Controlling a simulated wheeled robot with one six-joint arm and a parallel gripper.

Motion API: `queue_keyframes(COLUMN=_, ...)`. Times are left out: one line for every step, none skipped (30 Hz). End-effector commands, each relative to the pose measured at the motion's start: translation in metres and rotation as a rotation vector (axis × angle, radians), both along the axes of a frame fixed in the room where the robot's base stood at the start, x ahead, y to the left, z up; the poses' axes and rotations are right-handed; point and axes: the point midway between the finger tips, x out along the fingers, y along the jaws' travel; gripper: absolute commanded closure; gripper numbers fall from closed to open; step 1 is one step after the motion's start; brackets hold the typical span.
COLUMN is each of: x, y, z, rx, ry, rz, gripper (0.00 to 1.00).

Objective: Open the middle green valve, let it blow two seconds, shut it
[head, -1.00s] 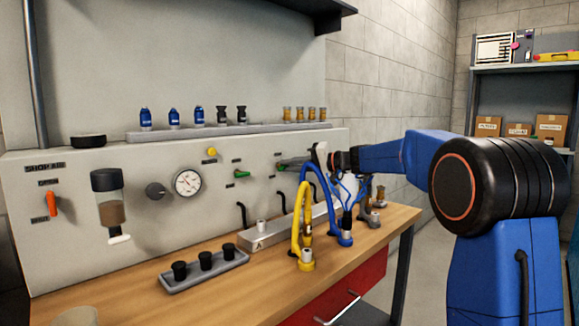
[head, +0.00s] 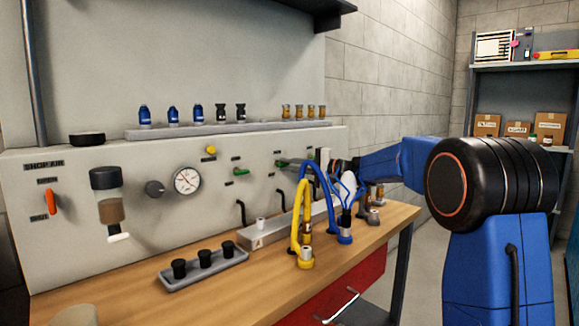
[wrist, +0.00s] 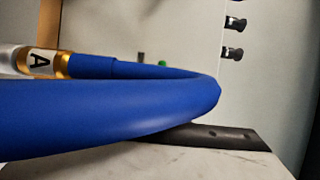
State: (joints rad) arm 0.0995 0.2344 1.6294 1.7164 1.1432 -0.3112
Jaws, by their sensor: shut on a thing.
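The middle green valve (head: 282,163) is on the grey panel, its handle reaching right to my gripper (head: 304,163). My gripper appears shut on this handle, but the contact is small and partly hidden. Another green valve (head: 241,173) is to the left; the panel further right is hidden behind my wrist and the hoses. A blue hose (head: 312,165) arches in front of my gripper. In the wrist view the blue hose (wrist: 110,110), with a brass fitting labelled A (wrist: 40,62), crosses close to the camera and covers the jaw contact.
A yellow hose (head: 297,205) stands in front of the panel beside the blue one. The pressure gauge (head: 187,181) and red lever (head: 51,202) are further left. A tray (head: 172,284) with black cups is on the wooden bench (head: 130,300). The bench front is mostly clear.

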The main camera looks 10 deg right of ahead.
Motion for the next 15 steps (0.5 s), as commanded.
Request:
queue_keyframes(x=0.0002, y=-0.0007, z=-0.0011, rx=0.000, ry=0.001, rz=-0.001, gripper=1.00)
queue_keyframes(x=0.0002, y=-0.0007, z=-0.0012, rx=-0.001, ry=0.002, rz=-0.001, gripper=1.00)
queue_keyframes(x=0.0002, y=-0.0007, z=-0.0012, rx=-0.001, ry=0.002, rz=-0.001, gripper=1.00)
queue_keyframes(x=0.0002, y=-0.0007, z=-0.0012, rx=-0.001, ry=0.002, rz=-0.001, gripper=1.00)
queue_keyframes(x=0.0002, y=-0.0007, z=-0.0013, rx=-0.001, ry=0.002, rz=-0.001, gripper=1.00)
queue_keyframes(x=0.0003, y=-0.0006, z=-0.0013, rx=-0.002, ry=0.001, rz=-0.001, gripper=1.00)
queue_keyframes(x=0.0003, y=-0.0006, z=-0.0013, rx=-0.002, ry=0.001, rz=-0.001, gripper=0.86)
queue_keyframes(x=0.0003, y=-0.0006, z=-0.0013, rx=-0.002, ry=0.001, rz=-0.001, gripper=0.79)
queue_keyframes(x=0.0003, y=-0.0006, z=-0.0012, rx=-0.002, ry=0.001, rz=-0.001, gripper=0.71)
queue_keyframes(x=0.0003, y=-0.0005, z=-0.0011, rx=-0.002, ry=0.001, rz=-0.001, gripper=0.71)
queue_keyframes(x=0.0003, y=-0.0005, z=-0.0010, rx=-0.002, ry=0.001, rz=-0.001, gripper=0.71)
queue_keyframes(x=0.0002, y=-0.0005, z=-0.0009, rx=-0.001, ry=0.001, rz=-0.001, gripper=0.71)
queue_keyframes(x=0.0002, y=-0.0004, z=-0.0008, rx=-0.001, ry=0.001, rz=-0.001, gripper=0.71)
queue_keyframes(x=0.0002, y=-0.0004, z=-0.0008, rx=-0.001, ry=0.001, rz=-0.001, gripper=0.71)
queue_keyframes(x=0.0002, y=-0.0002, z=-0.0007, rx=-0.001, ry=0.000, rz=-0.001, gripper=0.71)
